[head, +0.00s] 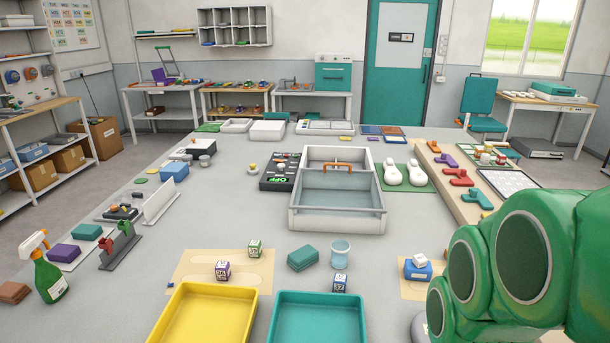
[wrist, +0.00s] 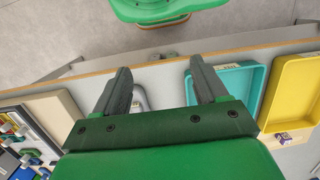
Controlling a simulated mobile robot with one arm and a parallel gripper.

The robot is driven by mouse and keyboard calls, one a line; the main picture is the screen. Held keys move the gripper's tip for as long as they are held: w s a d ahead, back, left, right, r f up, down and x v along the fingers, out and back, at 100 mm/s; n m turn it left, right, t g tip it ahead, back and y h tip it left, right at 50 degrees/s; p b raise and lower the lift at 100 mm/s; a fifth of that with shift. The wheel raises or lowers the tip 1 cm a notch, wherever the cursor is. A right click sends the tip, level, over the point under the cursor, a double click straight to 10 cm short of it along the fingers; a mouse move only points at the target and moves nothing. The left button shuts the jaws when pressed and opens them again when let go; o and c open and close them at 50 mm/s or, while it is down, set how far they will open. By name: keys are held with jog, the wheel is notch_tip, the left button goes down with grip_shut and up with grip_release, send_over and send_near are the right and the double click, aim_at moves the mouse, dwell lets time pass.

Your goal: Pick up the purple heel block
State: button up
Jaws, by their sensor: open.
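A plain purple block (head: 65,253) lies at the left of the table in the head view, beside a teal block (head: 86,231). A small cube with purple edges and white marked faces (head: 222,270) stands on a tan mat behind the yellow tray. I cannot tell for sure which one is the heel block. My gripper (wrist: 162,86) is open and empty in the wrist view, over the table's front edge. The plain purple block is outside the wrist view. A small purple-edged cube (wrist: 284,138) shows there, well to the right of my fingers.
A yellow tray (head: 158,331) and a teal tray (head: 317,298) stand at the table's front. A green-edged cube (head: 255,249), a blue-edged cube (head: 340,283) and a cup (head: 340,254) stand behind them. A spray bottle (head: 48,272) is at the left. My arm covers the right front.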

jog(key=m+y, duration=1.2)
jog(key=m, duration=0.1)
send_over(228, 268)
jog(key=s+d, duration=0.9)
notch_tip(228, 268, down, 12)
jog(key=f, duration=0.1)
jog(key=w+a+f+m, duration=0.1)
jog(key=w+f, duration=0.2)
jog(key=w+a+f+m+t+y, duration=0.1)
jog(key=w+f+m, duration=0.1)
jog(key=f, duration=0.1)
jog(key=w+a+f+m, duration=0.1)
jog(key=w+a+f, duration=0.1)
jog(key=w+f, duration=0.1)
jog(key=shift+w+f+m+t, duration=0.3)
jog(key=shift+w+f+m, duration=0.1)
jog(key=shift+f, duration=0.2)
jog(key=shift+w+x, duration=0.15)
jog(key=shift+x, duration=1.8)
jog(key=shift+w+x, duration=0.1)
jog(key=shift+x, duration=1.8)
jog(key=shift+r, duration=0.15)
jog(key=c, duration=1.1)
